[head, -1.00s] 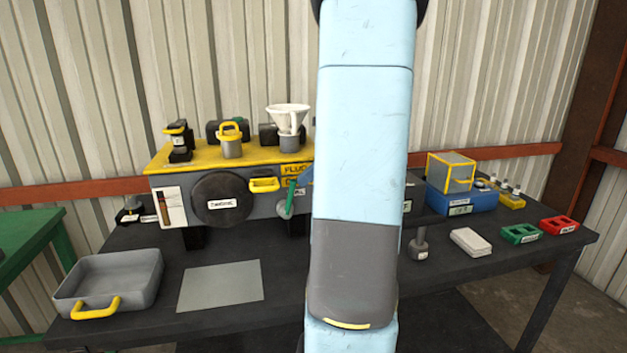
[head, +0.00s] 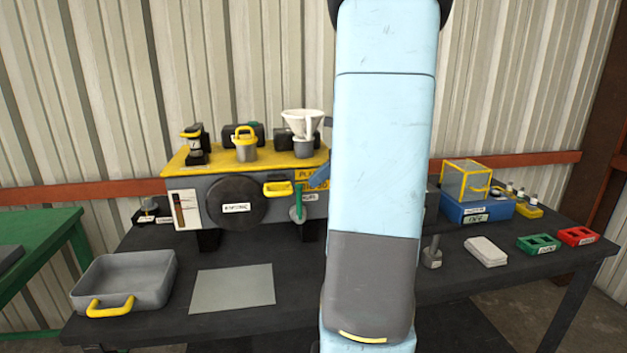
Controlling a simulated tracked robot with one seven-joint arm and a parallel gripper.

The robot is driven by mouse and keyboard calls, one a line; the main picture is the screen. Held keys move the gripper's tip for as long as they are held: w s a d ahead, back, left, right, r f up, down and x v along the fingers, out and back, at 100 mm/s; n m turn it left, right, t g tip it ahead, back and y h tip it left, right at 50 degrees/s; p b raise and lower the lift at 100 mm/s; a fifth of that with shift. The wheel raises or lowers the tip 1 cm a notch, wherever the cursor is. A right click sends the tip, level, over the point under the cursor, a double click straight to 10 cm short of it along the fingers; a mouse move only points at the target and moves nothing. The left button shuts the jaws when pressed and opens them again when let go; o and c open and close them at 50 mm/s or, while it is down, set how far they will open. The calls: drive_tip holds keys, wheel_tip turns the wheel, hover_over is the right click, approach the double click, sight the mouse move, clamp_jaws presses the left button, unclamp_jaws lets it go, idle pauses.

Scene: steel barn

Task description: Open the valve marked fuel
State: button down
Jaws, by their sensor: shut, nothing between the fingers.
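The valve with a green lever (head: 299,202) is on the front of the grey machine (head: 260,210), just left of my arm. The lever hangs nearly upright. A small label right of it seems to read "fuel", though it is blurred and partly covered. A blue slanted bar (head: 319,178) shows just above and right of the lever; my arm cuts it off, and I cannot tell what it belongs to. My arm reaches forward across the middle of the head view. My gripper is hidden behind it, so any contact with the valve does not show.
On the machine's front are a round black cover (head: 236,197) and a yellow handle (head: 277,188). A grey tray (head: 150,280) and a flat grey sheet (head: 233,288) lie on the dark table. A blue base with a clear box (head: 466,180) stands right of my arm.

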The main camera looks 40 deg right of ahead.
drive_tip(key=a+r+v, duration=0.1)
drive_tip(key=v, duration=1)
drive_tip(key=shift+r, duration=0.1)
drive_tip(key=s+a+f+n+h, duration=0.1)
drive_tip(key=s+a+n, duration=0.3)
drive_tip(key=a+n, duration=0.4)
drive_tip(key=s+a+f+n+h, duration=0.1)
drive_tip(key=s+a+n+h, duration=0.3)
drive_tip(key=a+n, duration=0.5)
drive_tip(key=s+a+f+n+h, duration=0.2)
drive_tip(key=s+a+n, duration=0.2)
drive_tip(key=a+n, duration=0.4)
drive_tip(key=a, duration=0.4)
drive_tip(key=shift+h, duration=0.4)
